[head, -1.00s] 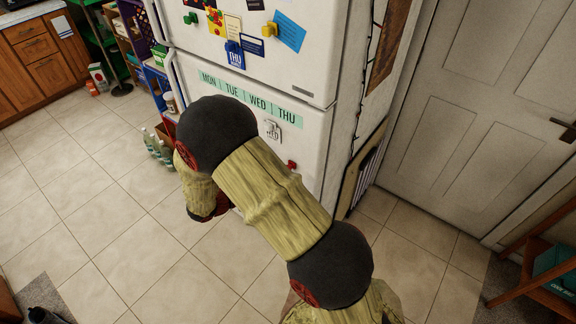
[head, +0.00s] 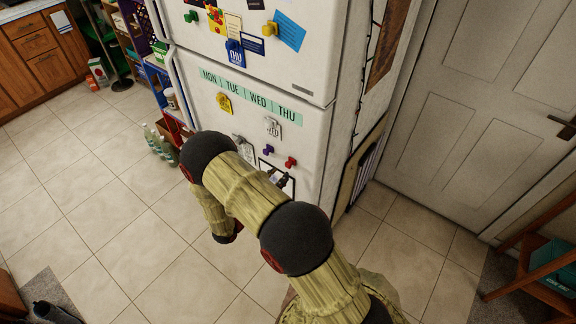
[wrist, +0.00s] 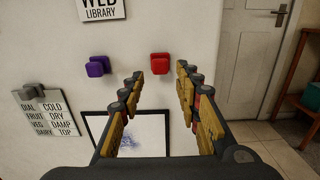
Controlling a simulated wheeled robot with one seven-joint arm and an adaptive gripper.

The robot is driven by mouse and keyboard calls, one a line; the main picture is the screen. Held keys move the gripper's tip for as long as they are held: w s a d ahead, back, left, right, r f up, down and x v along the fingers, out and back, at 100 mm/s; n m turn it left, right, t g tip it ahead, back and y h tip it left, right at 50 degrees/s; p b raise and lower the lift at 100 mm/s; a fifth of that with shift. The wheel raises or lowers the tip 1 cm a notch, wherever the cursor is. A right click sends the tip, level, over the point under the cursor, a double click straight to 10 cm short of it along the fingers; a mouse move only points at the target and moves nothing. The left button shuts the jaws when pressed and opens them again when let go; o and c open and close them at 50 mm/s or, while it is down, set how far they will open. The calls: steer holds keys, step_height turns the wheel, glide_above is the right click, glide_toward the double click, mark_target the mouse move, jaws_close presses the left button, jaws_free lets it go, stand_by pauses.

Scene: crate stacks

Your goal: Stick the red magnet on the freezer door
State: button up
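The red magnet (wrist: 159,63) is stuck on the white lower door of the fridge, right of the purple magnet (wrist: 98,66). It also shows in the head view (head: 290,161). My gripper (wrist: 159,80) is open and empty, its two fingers spread and pointing at the door. The red magnet shows ahead of the fingers, between their tips in the picture, with no finger seen touching it. In the head view my arm hides part of the lower door (head: 235,127). The upper door (head: 315,68) carries several magnets and cards. No label shows which door is the freezer's.
A black-edged drawing (wrist: 98,128) and a list card (wrist: 47,115) are on the lower door. A green weekday strip (head: 252,97) runs along its top. Bottles (head: 158,143) stand left of the fridge. A closed door (head: 480,110) and a shelf (head: 545,260) are at right. Tiled floor lies open.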

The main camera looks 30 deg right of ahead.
mark_target(287, 166)
steer(key=shift+x, duration=2.45)
steer(key=c, duration=0.8)
steer(key=shift+v, duration=2.5)
